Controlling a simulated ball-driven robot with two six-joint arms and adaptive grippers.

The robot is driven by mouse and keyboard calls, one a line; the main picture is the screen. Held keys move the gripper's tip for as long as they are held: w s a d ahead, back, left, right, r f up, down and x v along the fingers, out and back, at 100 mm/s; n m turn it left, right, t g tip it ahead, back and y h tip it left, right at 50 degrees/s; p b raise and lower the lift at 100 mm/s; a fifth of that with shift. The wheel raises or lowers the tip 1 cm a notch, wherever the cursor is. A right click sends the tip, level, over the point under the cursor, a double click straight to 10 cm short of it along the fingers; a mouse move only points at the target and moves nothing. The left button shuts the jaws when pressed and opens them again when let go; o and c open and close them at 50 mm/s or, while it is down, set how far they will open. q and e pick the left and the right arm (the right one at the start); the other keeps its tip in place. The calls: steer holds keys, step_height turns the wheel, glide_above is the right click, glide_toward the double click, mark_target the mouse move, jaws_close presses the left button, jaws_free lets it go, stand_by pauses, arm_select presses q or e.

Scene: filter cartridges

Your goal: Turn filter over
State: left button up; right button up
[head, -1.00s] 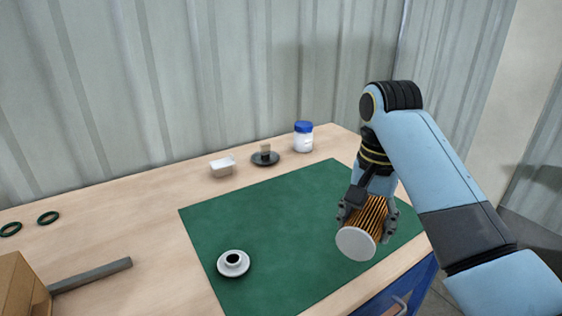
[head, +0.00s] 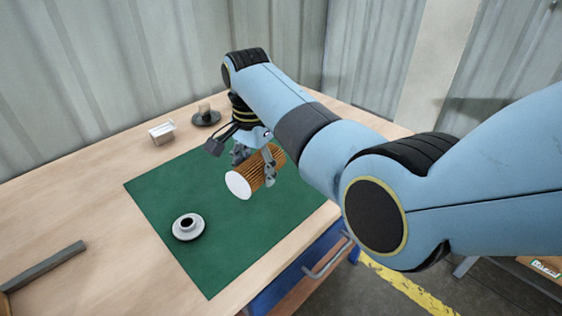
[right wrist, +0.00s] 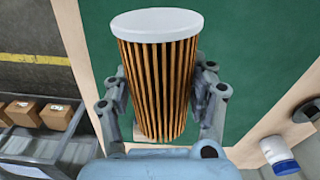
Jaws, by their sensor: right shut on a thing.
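The filter (head: 262,167) is a cylinder with orange-brown pleats and a flat white end cap. My right gripper (head: 255,166) is shut around its pleated side and holds it over the green mat (head: 209,270). In the head view the filter lies tilted, its white cap facing left and toward the camera. In the right wrist view the filter (right wrist: 157,80) stands between the two fingers (right wrist: 160,100), with the white cap at the top. Its other end is hidden behind the gripper body. My left gripper is not in view.
A white round fitting with a dark centre (head: 188,226) sits on the mat's left part. A grey bar (head: 45,265) lies left. A blue-lidded bottle (right wrist: 279,155) shows in the right wrist view.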

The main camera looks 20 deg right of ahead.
mark_target(251, 160)
steer(key=shift+w+a+r, duration=0.1)
steer(key=shift+w+a, duration=0.05)
steer(key=shift+a, duration=0.2)
steer(key=shift+f, duration=0.2)
step_height(251, 160, down, 6)
steer(key=b, duration=0.6)
steer(key=shift+r, duration=0.25)
steer(key=o, duration=1.4)
step_height(251, 160, up, 12)
steer(key=shift+a+r, duration=0.1)
